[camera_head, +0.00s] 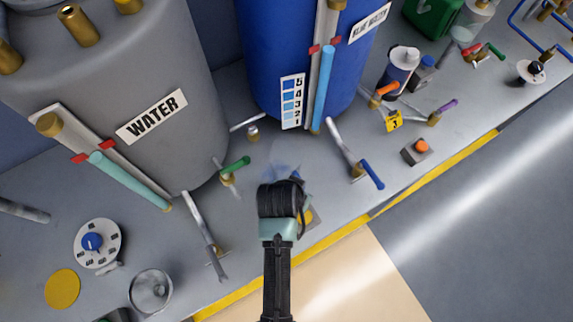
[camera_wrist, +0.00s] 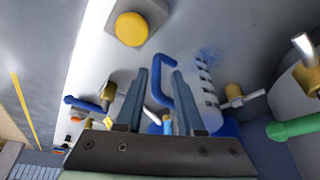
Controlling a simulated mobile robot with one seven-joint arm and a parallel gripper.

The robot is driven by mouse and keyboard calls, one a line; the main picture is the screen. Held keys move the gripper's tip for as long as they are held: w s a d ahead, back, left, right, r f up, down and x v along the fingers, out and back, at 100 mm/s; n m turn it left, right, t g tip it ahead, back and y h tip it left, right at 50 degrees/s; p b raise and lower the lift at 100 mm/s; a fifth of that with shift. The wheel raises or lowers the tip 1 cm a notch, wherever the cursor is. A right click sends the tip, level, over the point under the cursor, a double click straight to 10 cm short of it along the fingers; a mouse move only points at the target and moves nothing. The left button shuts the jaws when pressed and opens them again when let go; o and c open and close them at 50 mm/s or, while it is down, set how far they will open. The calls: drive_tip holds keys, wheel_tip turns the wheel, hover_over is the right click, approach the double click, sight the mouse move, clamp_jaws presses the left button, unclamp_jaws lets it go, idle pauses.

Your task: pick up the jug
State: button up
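The jug looks clear, with a blue handle (camera_wrist: 158,75), dark scale marks and a blue base in the wrist view. In the head view only a faint clear part of the jug (camera_head: 284,170) shows beyond my wrist, which hides most of it. My gripper (camera_wrist: 160,72) is open. In the wrist view its two fingers appear on either side of the blue handle, with a gap to each. I cannot tell whether the handle lies between the fingers or beyond their tips. In the head view my fingers are hidden behind my wrist.
The grey WATER tank (camera_head: 150,80) stands at left and the blue tank (camera_head: 270,50) behind. Lever valves with a green handle (camera_head: 235,164) and a blue handle (camera_head: 372,175) flank my gripper. A yellow button (camera_wrist: 130,28) is close by. A glass (camera_head: 150,290) stands at front left.

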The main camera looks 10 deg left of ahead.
drive_tip(key=shift+p+x, duration=0.4)
drive_tip(key=shift+x, duration=2.15)
drive_tip(key=shift+w+d+r, duration=0.1)
drive_tip(key=shift+w+d, duration=0.1)
clamp_jaws()
